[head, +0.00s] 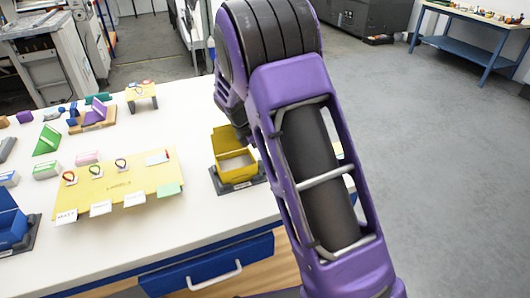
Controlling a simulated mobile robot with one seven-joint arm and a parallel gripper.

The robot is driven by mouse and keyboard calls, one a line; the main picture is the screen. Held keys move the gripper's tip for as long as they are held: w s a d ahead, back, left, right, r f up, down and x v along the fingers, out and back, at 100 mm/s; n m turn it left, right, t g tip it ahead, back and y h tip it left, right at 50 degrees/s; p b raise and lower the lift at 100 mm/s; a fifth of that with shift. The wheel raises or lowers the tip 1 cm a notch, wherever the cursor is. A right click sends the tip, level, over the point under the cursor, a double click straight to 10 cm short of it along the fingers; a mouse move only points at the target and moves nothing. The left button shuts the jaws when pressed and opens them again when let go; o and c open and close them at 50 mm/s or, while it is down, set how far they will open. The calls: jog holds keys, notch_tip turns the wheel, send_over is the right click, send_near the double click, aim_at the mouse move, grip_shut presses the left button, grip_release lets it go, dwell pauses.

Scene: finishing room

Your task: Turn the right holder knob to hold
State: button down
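A yellow open box (236,160) sits in a dark holder (238,185) at the right part of the white table, partly covered by my purple arm. A blue open box (12,226) sits in another dark holder (28,242) at the left edge, cut off by the frame. I cannot make out a knob on either holder; my arm hides the area just right of the yellow box. My gripper does not show, as my arm's links block the view beyond the yellow box.
A yellow board (135,180) with small rings and labelled cards lies left of the yellow box. Green and purple wedges and small blocks stand behind it on the white table (190,120). A blue drawer (215,268) is below the front edge. Open grey floor (440,160) lies right.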

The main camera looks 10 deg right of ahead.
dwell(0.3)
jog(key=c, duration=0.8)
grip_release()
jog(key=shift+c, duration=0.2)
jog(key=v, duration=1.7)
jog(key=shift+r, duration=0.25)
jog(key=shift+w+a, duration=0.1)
